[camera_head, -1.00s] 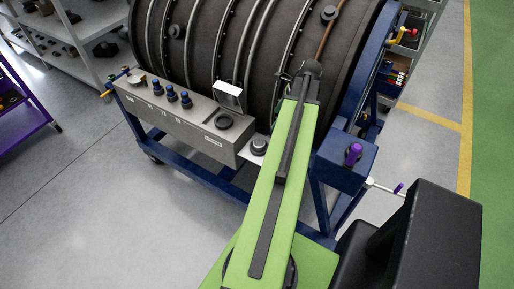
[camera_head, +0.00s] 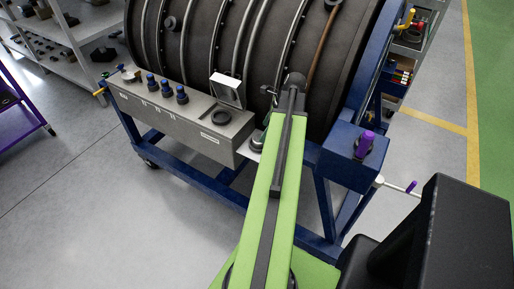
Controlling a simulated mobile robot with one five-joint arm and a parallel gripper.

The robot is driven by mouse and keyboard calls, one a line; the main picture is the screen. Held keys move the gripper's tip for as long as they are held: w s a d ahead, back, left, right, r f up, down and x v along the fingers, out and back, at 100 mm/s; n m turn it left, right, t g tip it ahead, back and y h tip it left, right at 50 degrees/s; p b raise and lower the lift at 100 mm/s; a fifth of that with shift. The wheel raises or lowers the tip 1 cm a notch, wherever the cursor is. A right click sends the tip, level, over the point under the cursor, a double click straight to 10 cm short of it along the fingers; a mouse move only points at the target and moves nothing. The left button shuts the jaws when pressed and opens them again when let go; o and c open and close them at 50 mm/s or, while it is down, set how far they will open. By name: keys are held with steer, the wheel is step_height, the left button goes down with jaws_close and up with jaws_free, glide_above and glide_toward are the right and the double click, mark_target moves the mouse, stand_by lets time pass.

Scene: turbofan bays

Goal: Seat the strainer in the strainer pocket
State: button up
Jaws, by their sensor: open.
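The grey box (camera_head: 180,122) on the front of the engine stand has a raised lid (camera_head: 228,90). Beneath the lid is a dark round opening (camera_head: 221,117), which looks like the strainer pocket. A dark round piece (camera_head: 257,143) sits on a small pale ledge at the box's right end, partly covered by my arm; it may be the strainer, but I cannot be sure. My gripper (camera_head: 270,94) shows only as a small dark part left of my arm's end, above and right of the opening. It is open, with nothing visible in it.
The ribbed dark engine casing (camera_head: 205,50) stands close behind the box. Several blue-topped knobs (camera_head: 167,89) stand on the box's left part. A blue stand post with a purple knob (camera_head: 365,144) is right of my arm. Open floor (camera_head: 90,215) lies front left.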

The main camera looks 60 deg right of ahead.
steer(key=b+x, duration=0.4)
steer(key=x, duration=0.1)
steer(key=shift+f+b, duration=0.3)
steer(key=shift+f, duration=0.05)
steer(key=shift+r, duration=0.2)
steer(key=c, duration=1.6)
